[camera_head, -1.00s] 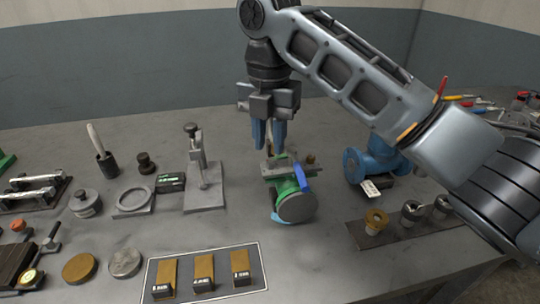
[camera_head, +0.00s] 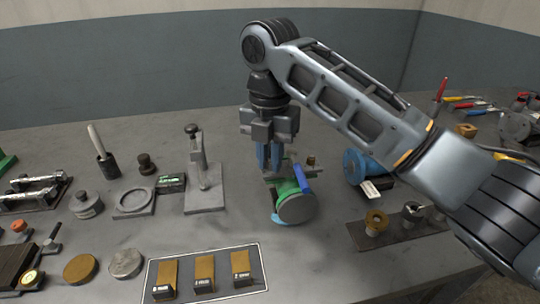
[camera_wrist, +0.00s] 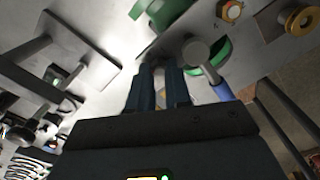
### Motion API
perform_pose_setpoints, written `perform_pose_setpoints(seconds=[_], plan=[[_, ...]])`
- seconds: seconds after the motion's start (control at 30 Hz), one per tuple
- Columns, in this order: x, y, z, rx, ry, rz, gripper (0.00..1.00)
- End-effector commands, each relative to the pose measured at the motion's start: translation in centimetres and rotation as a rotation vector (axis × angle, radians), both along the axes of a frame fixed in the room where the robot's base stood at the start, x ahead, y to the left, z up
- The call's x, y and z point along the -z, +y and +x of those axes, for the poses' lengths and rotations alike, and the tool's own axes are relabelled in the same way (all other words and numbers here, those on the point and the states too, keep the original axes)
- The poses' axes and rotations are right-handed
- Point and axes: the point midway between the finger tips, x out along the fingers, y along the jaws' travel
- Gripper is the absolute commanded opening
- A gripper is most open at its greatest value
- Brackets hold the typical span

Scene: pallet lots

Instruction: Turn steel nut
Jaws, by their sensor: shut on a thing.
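My gripper (camera_head: 270,166) points straight down at the back left of a green valve (camera_head: 295,208) with a blue lever (camera_head: 301,179). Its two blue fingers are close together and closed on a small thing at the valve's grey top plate. In the wrist view my gripper (camera_wrist: 160,98) has a narrow pale piece between the fingertips. The steel nut is mostly hidden by the fingers, so its shape and angle cannot be told. The green valve (camera_wrist: 218,52) and blue lever (camera_wrist: 222,91) also show in the wrist view, just right of the fingers.
A grey toggle-clamp stand (camera_head: 204,190) is left of the valve. A blue flanged part (camera_head: 357,166) stands to the right, partly behind my arm. A rack with brass and steel fittings (camera_head: 365,236) is at the right front. A framed tray (camera_head: 218,282) lies in front.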

Motion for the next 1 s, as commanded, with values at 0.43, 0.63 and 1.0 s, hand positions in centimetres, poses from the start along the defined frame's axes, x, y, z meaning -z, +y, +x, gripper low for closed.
perform_pose_setpoints(seconds=[0.43,0.63,1.0], plan=[[-0.31,0.07,-0.02,0.064,0.002,0.002,0.0],[-0.48,0.18,-0.06,0.192,0.004,0.001,0.0],[-0.53,0.25,0.03,0.537,0.004,-0.001,0.0]])
